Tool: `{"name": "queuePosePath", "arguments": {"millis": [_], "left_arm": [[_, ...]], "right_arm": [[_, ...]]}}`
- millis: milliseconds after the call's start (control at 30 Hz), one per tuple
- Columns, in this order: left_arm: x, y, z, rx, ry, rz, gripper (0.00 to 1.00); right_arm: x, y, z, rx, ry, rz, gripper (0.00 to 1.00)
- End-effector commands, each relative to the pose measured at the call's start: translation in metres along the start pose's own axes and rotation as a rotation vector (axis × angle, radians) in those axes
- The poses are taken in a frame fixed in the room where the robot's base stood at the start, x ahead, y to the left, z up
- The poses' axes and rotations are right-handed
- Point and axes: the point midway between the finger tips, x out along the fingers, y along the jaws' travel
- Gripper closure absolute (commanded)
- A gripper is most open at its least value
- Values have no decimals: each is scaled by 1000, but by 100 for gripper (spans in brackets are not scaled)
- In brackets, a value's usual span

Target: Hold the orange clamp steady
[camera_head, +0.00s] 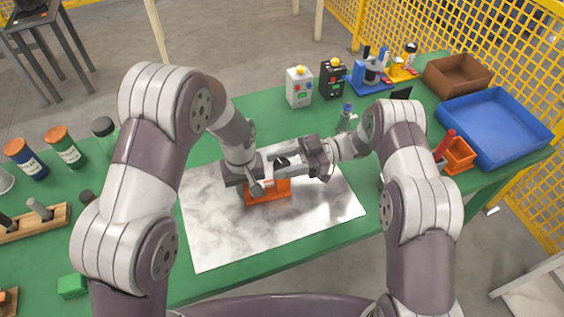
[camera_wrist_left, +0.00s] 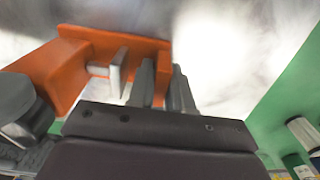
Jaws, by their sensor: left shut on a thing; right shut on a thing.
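The orange clamp (camera_head: 268,194) sits on the marbled sheet (camera_head: 215,225) in the middle of the table. In the left wrist view its orange frame (camera_wrist_left: 60,65) lies at upper left, with a grey screw and crossbar (camera_wrist_left: 118,72) sticking out towards my fingers. My left gripper (camera_head: 257,184) is at the clamp's left side, its fingers (camera_wrist_left: 163,85) close together beside the crossbar; the exact contact is partly hidden. My right gripper (camera_head: 282,172) reaches in from the right and is shut on the clamp's upper part. The grippers hide much of the clamp.
A blue tray (camera_head: 487,97), a brown box (camera_head: 452,73) and an orange bin (camera_head: 459,158) stand at right. Bottles (camera_head: 66,150) and a wooden rack (camera_head: 33,228) stand at left. The sheet's front is clear.

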Motion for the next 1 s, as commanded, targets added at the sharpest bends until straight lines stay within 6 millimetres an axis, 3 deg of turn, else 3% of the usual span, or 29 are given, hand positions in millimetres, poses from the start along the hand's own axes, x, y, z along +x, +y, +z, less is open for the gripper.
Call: {"name": "queuePosePath", "arguments": {"millis": [500,1000], "left_arm": [[0,0,0,1,1,0,100],[0,0,0,0,1,0,100]], "right_arm": [[0,0,0,0,0,-338,83],[0,0,0,2,-1,-416,83]]}}
